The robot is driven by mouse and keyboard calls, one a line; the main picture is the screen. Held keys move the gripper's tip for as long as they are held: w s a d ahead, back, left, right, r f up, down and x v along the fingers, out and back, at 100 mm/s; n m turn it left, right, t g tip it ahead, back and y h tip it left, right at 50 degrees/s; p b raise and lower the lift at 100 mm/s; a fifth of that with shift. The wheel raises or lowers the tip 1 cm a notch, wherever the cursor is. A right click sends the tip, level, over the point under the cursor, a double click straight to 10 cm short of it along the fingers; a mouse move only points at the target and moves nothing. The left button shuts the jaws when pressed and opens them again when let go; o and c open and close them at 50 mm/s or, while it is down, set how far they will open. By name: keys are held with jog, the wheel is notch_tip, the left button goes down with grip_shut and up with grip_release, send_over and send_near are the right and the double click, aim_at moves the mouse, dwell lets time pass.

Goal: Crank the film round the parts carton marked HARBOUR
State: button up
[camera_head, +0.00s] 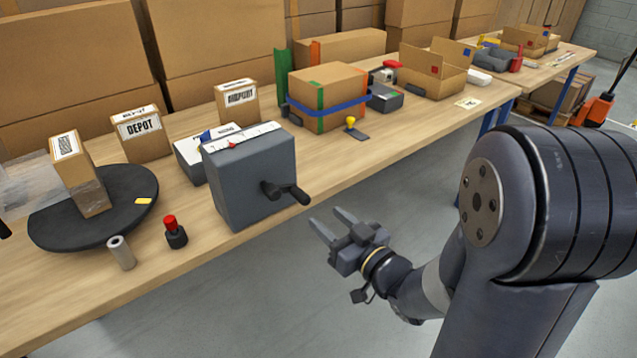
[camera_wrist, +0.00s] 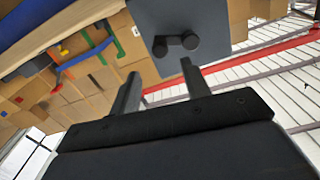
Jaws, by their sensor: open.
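The grey crank box (camera_head: 247,180) stands near the table's front edge, with a dark crank handle (camera_head: 290,193) on its front side. My gripper (camera_head: 332,222) is open and empty, right of and slightly below the handle, apart from it. In the wrist view the handle (camera_wrist: 176,44) shows just beyond the open fingertips. A carton (camera_head: 78,172) stands on the black turntable (camera_head: 50,222); its label is too small to read. Clear film (camera_head: 25,185) stretches to it from the left. A DEPOT carton (camera_head: 142,135) and another labelled carton (camera_head: 237,100), its word unclear, stand behind.
A red-topped button (camera_head: 174,232) and a small roll (camera_head: 121,252) sit at the front edge. A blue-strapped carton (camera_head: 328,97) and yellow-knobbed stamp (camera_head: 354,129) stand right of the crank box. The space in front of the table around my gripper is clear.

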aim_at(307, 202)
jog(key=x, duration=1)
jog(key=shift+a, duration=0.1)
jog(key=shift+c, duration=0.4)
jog(key=c, duration=0.9)
grip_shut()
